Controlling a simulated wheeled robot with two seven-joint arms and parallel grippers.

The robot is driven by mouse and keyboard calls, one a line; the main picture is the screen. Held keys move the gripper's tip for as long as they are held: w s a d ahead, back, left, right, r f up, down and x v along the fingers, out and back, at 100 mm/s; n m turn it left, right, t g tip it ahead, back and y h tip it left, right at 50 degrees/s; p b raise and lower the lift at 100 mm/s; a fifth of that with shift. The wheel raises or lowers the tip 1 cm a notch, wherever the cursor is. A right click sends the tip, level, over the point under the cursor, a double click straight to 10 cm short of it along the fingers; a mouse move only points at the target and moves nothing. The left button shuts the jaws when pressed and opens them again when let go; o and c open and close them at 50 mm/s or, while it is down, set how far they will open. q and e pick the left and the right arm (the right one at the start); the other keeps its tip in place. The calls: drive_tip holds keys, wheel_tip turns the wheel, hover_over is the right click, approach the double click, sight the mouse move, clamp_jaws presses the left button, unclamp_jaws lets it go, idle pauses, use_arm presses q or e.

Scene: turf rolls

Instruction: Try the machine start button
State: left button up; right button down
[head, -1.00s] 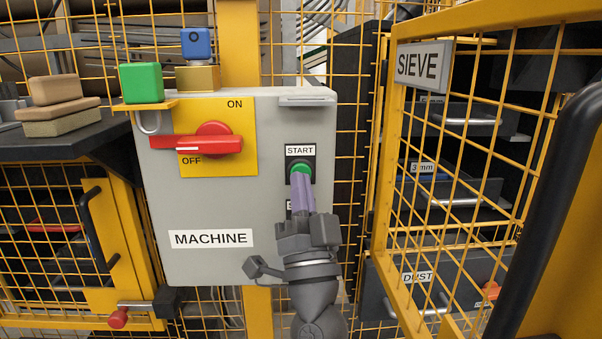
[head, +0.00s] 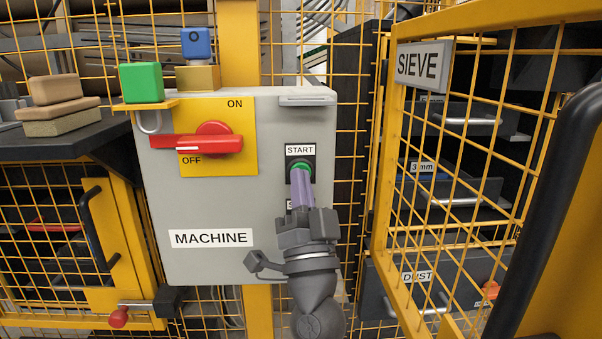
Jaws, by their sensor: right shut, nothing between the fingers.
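The grey machine box (head: 190,213) carries a MACHINE label (head: 211,238). The green start button (head: 306,167) sits in a dark plate under a START label (head: 300,150) at the box's right side. My right gripper (head: 301,170) is shut, with its purple fingers pointing up and its tips at the button. The tips cover most of the button, and I cannot tell how far it is pressed in. Another label below the button is mostly hidden by the fingers. The red switch handle (head: 196,143) lies level on its yellow ON/OFF plate (head: 240,115). My left gripper is out of view.
A yellow mesh door with a SIEVE sign (head: 418,66) stands open at the right, close to my right arm. A green block (head: 141,83) sits on a small yellow shelf, and a blue block (head: 196,44) stands above the box. Tan blocks (head: 58,107) lie on the dark counter at left.

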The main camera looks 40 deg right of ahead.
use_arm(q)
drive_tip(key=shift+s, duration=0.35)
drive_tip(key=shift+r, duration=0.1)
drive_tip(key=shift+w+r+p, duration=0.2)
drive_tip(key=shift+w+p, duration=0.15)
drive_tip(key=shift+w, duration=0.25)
use_arm(e)
drive_tip(key=shift+s+a, duration=0.4)
drive_tip(key=shift+s, duration=0.2)
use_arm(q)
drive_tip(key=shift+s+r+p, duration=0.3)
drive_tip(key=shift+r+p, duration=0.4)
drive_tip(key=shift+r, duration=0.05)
use_arm(e)
drive_tip(key=s+a, duration=0.1)
drive_tip(key=s, duration=0.2)
drive_tip(key=s+a, duration=0.1)
drive_tip(key=shift+s+a, duration=0.15)
drive_tip(key=shift+a, duration=0.15)
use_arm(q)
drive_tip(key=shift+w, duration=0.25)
